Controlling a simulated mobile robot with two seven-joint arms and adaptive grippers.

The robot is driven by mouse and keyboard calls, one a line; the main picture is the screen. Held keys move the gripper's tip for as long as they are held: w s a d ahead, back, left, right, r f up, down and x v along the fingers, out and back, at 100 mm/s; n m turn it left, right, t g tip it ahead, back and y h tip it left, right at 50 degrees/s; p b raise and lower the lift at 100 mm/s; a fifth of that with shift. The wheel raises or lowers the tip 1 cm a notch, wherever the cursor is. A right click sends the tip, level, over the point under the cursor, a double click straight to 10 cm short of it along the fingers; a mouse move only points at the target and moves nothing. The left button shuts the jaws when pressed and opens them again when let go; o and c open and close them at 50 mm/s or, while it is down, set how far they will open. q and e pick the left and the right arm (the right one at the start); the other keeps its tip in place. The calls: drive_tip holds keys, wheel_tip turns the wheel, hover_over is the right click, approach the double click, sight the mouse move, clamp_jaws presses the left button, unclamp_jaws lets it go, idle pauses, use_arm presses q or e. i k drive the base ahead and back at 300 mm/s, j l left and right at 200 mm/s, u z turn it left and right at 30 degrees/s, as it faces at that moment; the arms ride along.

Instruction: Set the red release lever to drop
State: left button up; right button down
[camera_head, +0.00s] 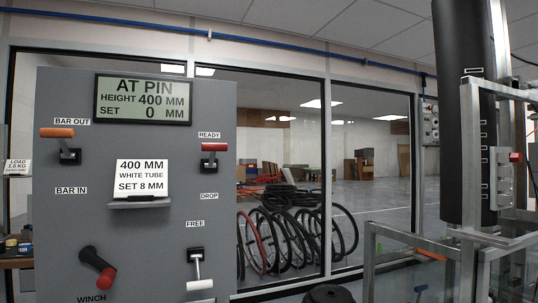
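The red release lever (214,147) is on the right side of the grey control panel (85,225). Its red handle is at the upper end, just under the READY label (209,134). The DROP label (209,196) is below it. A dark pivot block (208,164) sits under the handle. Neither of my grippers can be made out in the head view, and nothing is seen touching the lever.
The panel also has an orange lever (57,132) at BAR OUT, a white lever (200,284) below FREE, a red-knobbed winch crank (105,276), a display (143,101) reading AT PIN and a card (141,179). A metal frame (470,240) stands right.

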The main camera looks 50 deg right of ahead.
sight(213, 147)
drive_tip(key=z, duration=1.2)
